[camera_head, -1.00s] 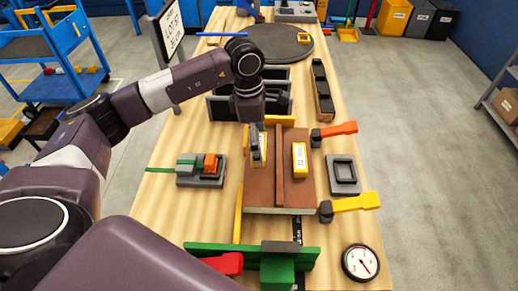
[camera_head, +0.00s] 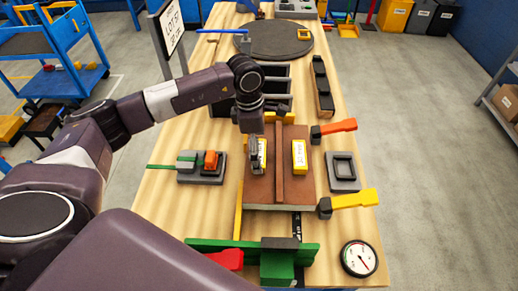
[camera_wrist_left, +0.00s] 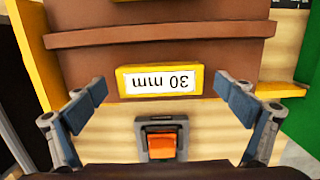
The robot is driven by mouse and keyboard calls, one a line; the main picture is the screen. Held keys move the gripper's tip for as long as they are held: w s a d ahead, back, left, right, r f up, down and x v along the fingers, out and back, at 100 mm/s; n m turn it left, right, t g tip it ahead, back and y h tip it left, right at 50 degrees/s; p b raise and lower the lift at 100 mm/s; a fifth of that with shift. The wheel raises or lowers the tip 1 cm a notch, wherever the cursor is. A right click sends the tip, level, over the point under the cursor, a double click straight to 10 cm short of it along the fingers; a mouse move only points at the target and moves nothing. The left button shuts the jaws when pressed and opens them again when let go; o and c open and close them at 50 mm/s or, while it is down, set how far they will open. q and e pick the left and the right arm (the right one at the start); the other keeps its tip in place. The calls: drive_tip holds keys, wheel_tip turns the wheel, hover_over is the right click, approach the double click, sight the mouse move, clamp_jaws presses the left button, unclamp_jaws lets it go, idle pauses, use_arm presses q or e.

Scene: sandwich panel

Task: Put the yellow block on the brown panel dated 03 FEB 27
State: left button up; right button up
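A yellow block (camera_wrist_left: 160,80) with a white label reading "30 mm", upside down in the left wrist view, lies on the brown panel (camera_wrist_left: 235,65) near its edge. In the head view this block (camera_head: 262,153) is partly hidden by my left gripper (camera_head: 254,168). The panel (camera_head: 262,190) has a raised brown strip along its middle. A second yellow block (camera_head: 299,156) with a white label lies on the panel's right half. In the left wrist view my left gripper (camera_wrist_left: 157,103) is open, its fingers to either side of the "30 mm" block with gaps. No date is readable. My right gripper is not in view.
An orange clamp (camera_head: 333,131) and a yellow clamp (camera_head: 347,203) stand at the panel's right edge. A green bar (camera_head: 215,245) crosses in front, near a dial gauge (camera_head: 358,259). A grey fixture (camera_head: 205,176) stands left, a square grey frame (camera_head: 342,172) right, and black racks behind.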

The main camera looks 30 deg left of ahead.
use_arm(q)
drive_tip(key=shift+r, duration=0.25)
drive_tip(key=shift+w+r, duration=0.1)
drive_tip(key=shift+r, duration=0.2)
wheel_tip(320, 180, up, 11)
drive_tip(key=a+b, duration=0.1)
drive_tip(key=b, duration=0.2)
drive_tip(key=shift+s+a, duration=0.15)
drive_tip(key=shift+s, duration=0.25)
